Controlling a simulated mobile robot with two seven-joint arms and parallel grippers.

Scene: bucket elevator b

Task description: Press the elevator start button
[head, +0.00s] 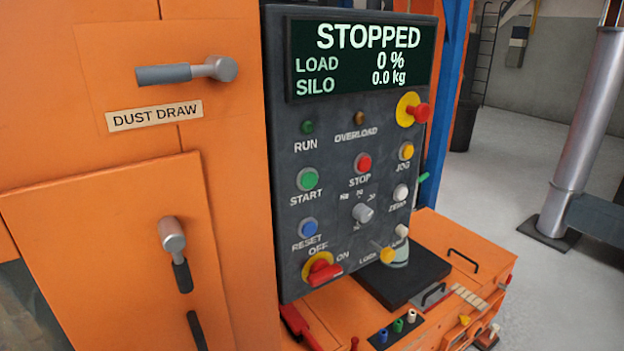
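The green START button (308,179) is on the dark control panel (340,130), at the left of its middle row, above its START label. It is unobstructed in the head view. The panel's screen (362,60) reads STOPPED, load 0 %, silo 0.0 kg. The green RUN lamp (307,127) looks dark. The red STOP button (363,163) is to the right of START, and the blue RESET button (308,228) is below it. The red and yellow OFF/ON switch (322,269) is at the panel's lower left. Neither of my grippers shows in this view.
A red emergency button (417,112) sticks out at the panel's upper right. Handles (187,71) and a lever (174,250) stick out of the orange housing to the left. An orange bench (470,262) with small items stands below right. Open floor lies beyond.

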